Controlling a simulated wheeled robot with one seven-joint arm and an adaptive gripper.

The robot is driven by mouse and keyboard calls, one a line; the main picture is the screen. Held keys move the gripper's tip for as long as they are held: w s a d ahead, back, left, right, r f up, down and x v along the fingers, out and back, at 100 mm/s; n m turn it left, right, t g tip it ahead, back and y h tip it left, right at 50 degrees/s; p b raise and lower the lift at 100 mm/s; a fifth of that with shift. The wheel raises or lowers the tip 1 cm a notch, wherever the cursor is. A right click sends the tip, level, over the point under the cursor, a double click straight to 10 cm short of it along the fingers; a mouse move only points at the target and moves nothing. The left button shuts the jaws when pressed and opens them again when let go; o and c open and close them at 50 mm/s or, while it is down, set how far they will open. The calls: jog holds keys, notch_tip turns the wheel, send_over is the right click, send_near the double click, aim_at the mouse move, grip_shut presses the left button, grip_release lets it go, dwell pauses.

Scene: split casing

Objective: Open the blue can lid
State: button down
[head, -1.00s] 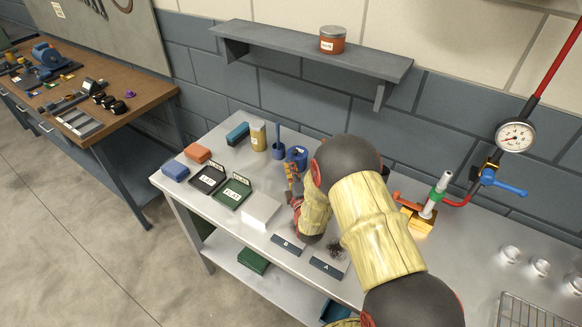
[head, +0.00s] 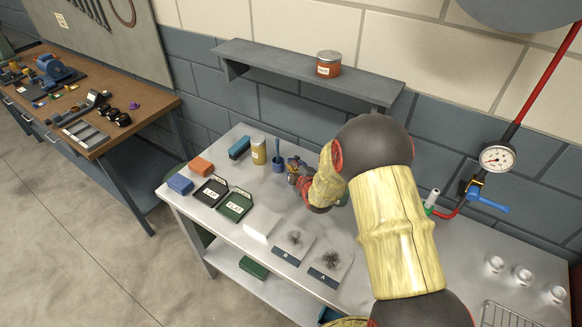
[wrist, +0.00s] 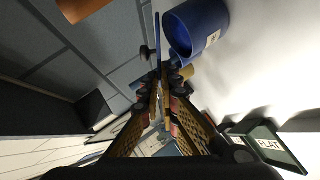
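In the wrist view the blue can (wrist: 208,28) stands upright on the bench with its open mouth showing and a pale label on its side. Its blue lid (wrist: 157,32) shows nearly edge-on as a thin strip, apart from the mouth and above it, with a dark knob (wrist: 145,52) on top. My gripper (wrist: 161,74) has its fingers close together, with the lid's near edge between the tips.
Dark and green trays (head: 235,206), a white block (head: 260,223) and pads A and B (head: 330,262) lie nearer. A shelf (head: 300,78) holds an orange tin (head: 328,66).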

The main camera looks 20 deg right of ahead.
aim_at(296, 157)
jog(key=r+p, duration=0.1)
jog(key=d+r+m+g+y+p, duration=0.1)
jog(key=p, duration=0.1)
jog(key=w+d+r+p, duration=0.1)
jog(key=p, duration=0.1)
jog(key=shift+w+m+g, duration=0.1)
jog(key=shift+m+g, duration=0.2)
jog(key=shift+g, duration=0.1)
jog(key=d+r+g+y+p, duration=0.1)
jog(key=p, duration=0.4)
jog(key=w+d+m+y+p, duration=0.1)
jog(key=p, duration=0.5)
jog(key=shift+w+d+r+g, duration=0.15)
jog(key=shift+w+r+g, duration=0.1)
jog(key=shift+r+g, duration=0.15)
jog(key=d+p, duration=0.1)
jog(key=p, duration=0.2)
jog(key=w+m+g+y+p, duration=0.1)
jog(key=p, duration=0.3)
jog(key=shift+w+d+r+y, duration=0.1)
jog(key=shift+d+r+y, duration=0.2)
jog(key=shift+d, duration=0.1)
jog(key=d+m+p, duration=0.1)
jog(key=p, duration=0.3)
jog(key=shift+w+f+g+y, duration=0.15)
jog(key=shift+w+g+y, duration=0.25)
jog(key=c, duration=2.2)
grip_release()
jog(key=shift+f, duration=0.1)
jog(key=shift+o, duration=0.7)
